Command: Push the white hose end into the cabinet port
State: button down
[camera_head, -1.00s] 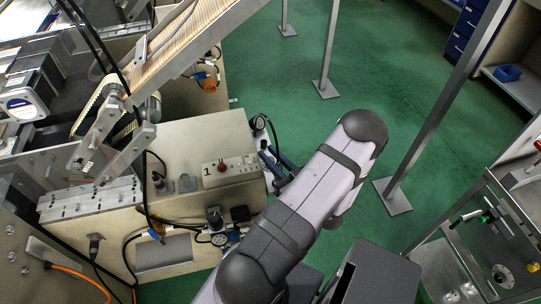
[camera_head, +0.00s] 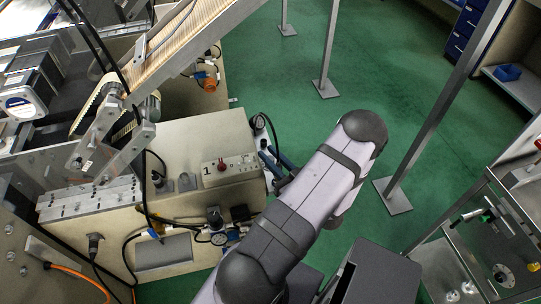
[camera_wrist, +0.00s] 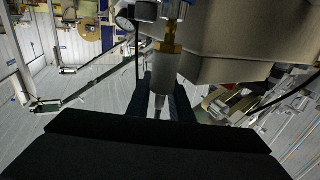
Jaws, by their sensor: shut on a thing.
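The beige cabinet (camera_head: 215,138) stands left of my arm in the head view, and its underside and side fill the top right of the wrist view (camera_wrist: 235,55). My gripper (camera_wrist: 167,98) is shut on the pale hose end (camera_wrist: 160,103), which shows between the dark blue fingers. A grey sleeve (camera_wrist: 165,70) rises from it toward a brass fitting (camera_wrist: 171,40) at the cabinet. They look lined up and touching, but I cannot tell how deep the hose sits. In the head view my gripper (camera_head: 273,163) is beside the cabinet's right side, where the hose end is hidden.
A round gauge (camera_wrist: 126,20) is left of the fitting in the wrist view. Black cables (camera_head: 272,128) loop near the cabinet's right side. Regulators and a gauge (camera_head: 218,238) sit on its front. A metal post (camera_head: 395,195) and open green floor lie to the right.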

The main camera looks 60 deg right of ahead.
jog(key=shift+f+b, duration=0.7)
jog(key=shift+f, duration=0.2)
jog(key=c, duration=1.5)
grip_release()
jog(key=shift+w+a, duration=0.1)
jog(key=shift+s+d+r, duration=0.1)
jog(key=shift+d+r, duration=0.1)
jog(key=shift+r, duration=2.3)
jog(key=shift+s+d+r, duration=0.1)
jog(key=shift+d+r, duration=0.05)
jog(key=shift+r, duration=2.3)
